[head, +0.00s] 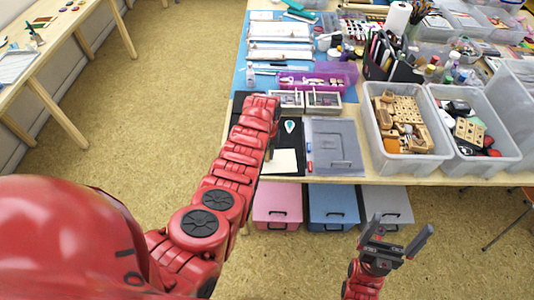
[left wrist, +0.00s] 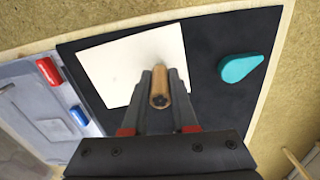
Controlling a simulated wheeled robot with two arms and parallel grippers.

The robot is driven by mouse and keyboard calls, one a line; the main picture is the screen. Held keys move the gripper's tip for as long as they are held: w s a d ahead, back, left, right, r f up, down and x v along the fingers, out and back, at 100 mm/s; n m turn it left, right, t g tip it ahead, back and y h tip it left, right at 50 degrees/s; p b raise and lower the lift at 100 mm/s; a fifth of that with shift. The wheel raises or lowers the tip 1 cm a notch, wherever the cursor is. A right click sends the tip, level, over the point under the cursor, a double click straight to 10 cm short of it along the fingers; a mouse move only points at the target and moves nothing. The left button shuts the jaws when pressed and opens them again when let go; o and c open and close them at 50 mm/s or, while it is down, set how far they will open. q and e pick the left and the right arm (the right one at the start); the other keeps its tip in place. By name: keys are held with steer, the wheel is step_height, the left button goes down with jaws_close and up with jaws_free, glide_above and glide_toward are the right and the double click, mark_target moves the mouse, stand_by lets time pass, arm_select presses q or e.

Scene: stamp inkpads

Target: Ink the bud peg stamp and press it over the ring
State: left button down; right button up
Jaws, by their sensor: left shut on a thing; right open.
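My left gripper (left wrist: 160,88) is shut on a wooden peg stamp (left wrist: 167,82), whose near end bears a dark bud-like mark. The peg is over a white card (left wrist: 112,62), which lies on a black mat (left wrist: 215,112). I cannot tell whether its far end touches the card. No ring shows on the visible part of the card; the peg and fingers hide some of it. In the head view the card (head: 281,163) lies just below my left wrist. Two small framed pads (head: 323,101), possibly the inkpads, sit beyond. My right gripper (head: 400,229) is open and empty, off the table's front.
A teal drop-shaped piece (left wrist: 240,67) lies on the mat. A purple tray (head: 343,70) is behind the pads.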

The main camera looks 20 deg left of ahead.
arm_select(q)
steer(key=shift+s+f+b, duration=0.1)
steer(key=shift+f+b, duration=0.25)
steer(key=shift+f, duration=0.1)
stand_by(1.1)
steer(key=shift+r, duration=0.15)
steer(key=shift+r+p, duration=0.35)
steer(key=shift+r, duration=0.15)
stand_by(0.3)
steer(key=shift+r+p, duration=1.2)
steer(key=shift+r, duration=0.3)
steer(key=shift+r+p, duration=0.75)
steer(key=shift+r, duration=0.5)
